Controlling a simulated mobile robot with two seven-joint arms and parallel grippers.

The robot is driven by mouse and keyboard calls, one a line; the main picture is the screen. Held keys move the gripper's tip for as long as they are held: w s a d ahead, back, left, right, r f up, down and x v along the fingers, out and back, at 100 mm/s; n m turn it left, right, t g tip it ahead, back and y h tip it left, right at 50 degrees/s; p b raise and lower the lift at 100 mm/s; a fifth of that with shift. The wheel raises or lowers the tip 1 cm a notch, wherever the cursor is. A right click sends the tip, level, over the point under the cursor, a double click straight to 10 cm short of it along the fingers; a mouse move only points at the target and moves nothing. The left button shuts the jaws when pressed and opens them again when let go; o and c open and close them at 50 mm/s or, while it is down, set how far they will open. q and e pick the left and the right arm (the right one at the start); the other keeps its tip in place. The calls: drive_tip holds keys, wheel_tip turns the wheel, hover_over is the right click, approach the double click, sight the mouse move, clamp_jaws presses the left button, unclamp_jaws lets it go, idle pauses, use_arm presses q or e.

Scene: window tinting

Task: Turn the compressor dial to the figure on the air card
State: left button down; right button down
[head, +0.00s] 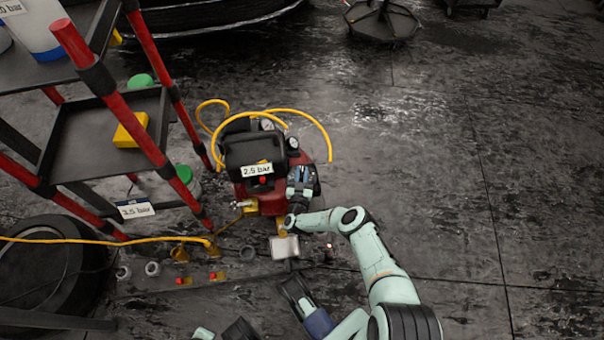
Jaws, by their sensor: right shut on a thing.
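The compressor (247,192) is red with a black top, round gauges (292,143) and a yellow hose, and stands on the floor at centre left. A white card (257,170) reading "2.5 bar" is on its front. My right gripper (302,174) is at the right side of the compressor, below a gauge. It is shut on the compressor dial, which its fingers hide, so the dial's setting cannot be read. Another card (135,209), apparently reading "3.5 bar", hangs low on the cart. My left gripper is not clearly in view.
A red-and-black cart (112,115) stands at left with a yellow block (131,130) on its shelf. A tyre (45,265) lies below it. A yellow hose and small fittings are on the floor in front of the compressor. The floor to the right is clear.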

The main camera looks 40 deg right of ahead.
use_arm(q)
drive_tip(key=shift+s+f, duration=0.15)
drive_tip(key=shift+s, duration=0.05)
use_arm(e)
drive_tip(key=shift+m+g+h, duration=0.3)
drive_tip(key=shift+g, duration=0.1)
drive_tip(key=c, duration=1.1)
unclamp_jaws()
drive_tip(key=p+v, duration=0.1)
drive_tip(key=v, duration=0.1)
drive_tip(key=shift+s+a+r, duration=0.15)
drive_tip(key=shift+s+a, duration=0.05)
drive_tip(key=shift+a, duration=0.1)
use_arm(q)
drive_tip(key=s+d+r+g+p, duration=0.1)
drive_tip(key=s+d+r+p, duration=0.2)
drive_tip(key=s+r, duration=0.1)
drive_tip(key=shift+s+r+g+h, duration=0.3)
drive_tip(key=shift+s+r+h, duration=0.1)
drive_tip(key=shift+r, duration=0.1)
use_arm(e)
drive_tip(key=v, duration=1)
drive_tip(key=shift+s+a, duration=0.15)
drive_tip(key=shift+s, duration=0.1)
